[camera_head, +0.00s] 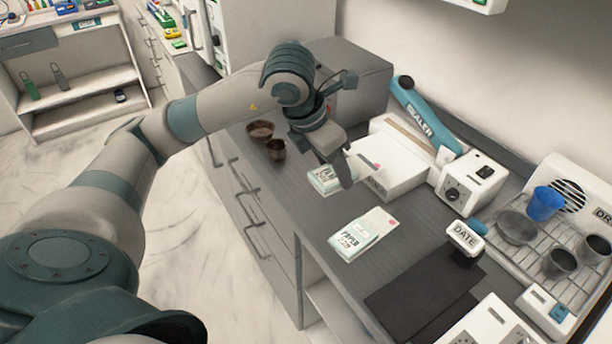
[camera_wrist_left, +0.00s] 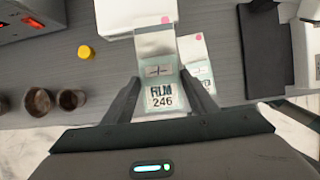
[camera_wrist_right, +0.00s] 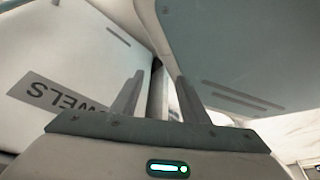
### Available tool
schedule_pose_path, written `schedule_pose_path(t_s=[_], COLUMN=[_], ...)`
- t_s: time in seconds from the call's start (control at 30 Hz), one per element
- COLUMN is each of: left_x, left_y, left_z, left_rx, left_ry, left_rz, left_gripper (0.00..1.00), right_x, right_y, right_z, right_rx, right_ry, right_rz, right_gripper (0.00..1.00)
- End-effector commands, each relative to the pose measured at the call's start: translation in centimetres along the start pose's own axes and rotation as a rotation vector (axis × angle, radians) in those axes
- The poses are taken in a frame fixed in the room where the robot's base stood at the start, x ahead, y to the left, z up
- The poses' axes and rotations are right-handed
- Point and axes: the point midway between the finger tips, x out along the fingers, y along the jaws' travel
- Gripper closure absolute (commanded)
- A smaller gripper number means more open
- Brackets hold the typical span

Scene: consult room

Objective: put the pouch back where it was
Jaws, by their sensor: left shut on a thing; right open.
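My left gripper (camera_head: 340,172) is shut on a clear and white pouch (camera_head: 323,180). In the left wrist view the pouch (camera_wrist_left: 160,75) stands out between the fingers (camera_wrist_left: 167,90), with a label ending in 246. It looks larger than a second pouch and partly overlaps it; its exact height over the counter is hard to tell. The second, similar pouch (camera_head: 358,238), with a pink dot, lies flat on the counter; it also shows in the left wrist view (camera_wrist_left: 196,57). My right gripper (camera_wrist_right: 157,97) is open and empty, seen only in its wrist view.
On the grey counter (camera_head: 312,228) are brown cups (camera_head: 277,150), a white box (camera_head: 388,172), a blue-handled sealer (camera_head: 425,118), a date stamp (camera_head: 466,238), a dark mat (camera_head: 422,292) and a drying rack (camera_head: 540,255) with cups. A towel box (camera_wrist_right: 60,65) is by my right gripper.

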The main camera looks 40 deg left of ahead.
Motion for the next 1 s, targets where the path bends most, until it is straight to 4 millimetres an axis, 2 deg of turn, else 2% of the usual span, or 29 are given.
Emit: schedule_pose_path(t_s=[0.17,0.3,0.5,0.6,0.77,1.0], left_x=[1.1,2.4,4.2,4.8,5.5,5.6], left_y=[2.6,5.2,8.8,9.9,10.9,10.9], left_z=[-0.9,-1.8,-2.9,-3.2,-3.6,-3.6], left_rx=[-0.007,-0.007,-0.006,-0.004,-0.001,0.0], left_ry=[0.007,0.008,0.006,0.004,0.001,0.0], left_rz=[0.004,0.004,0.004,0.002,0.003,0.002], left_gripper=[0.73,0.73,0.73,0.73,0.73,0.73], right_x=[-0.5,-1.3,-2.8,-3.3,-3.8,-3.8], right_y=[0.4,1.4,2.0,2.2,2.3,2.3], right_z=[0.8,4.3,8.3,9.8,11.1,11.2], right_rx=[-0.001,0.0,0.002,0.003,0.003,0.003], right_ry=[-0.032,-0.12,-0.216,-0.252,-0.282,-0.285], right_rz=[0.005,0.015,0.022,0.024,0.026,0.026], right_gripper=[0.59,0.59,0.59,0.59,0.59,0.59])
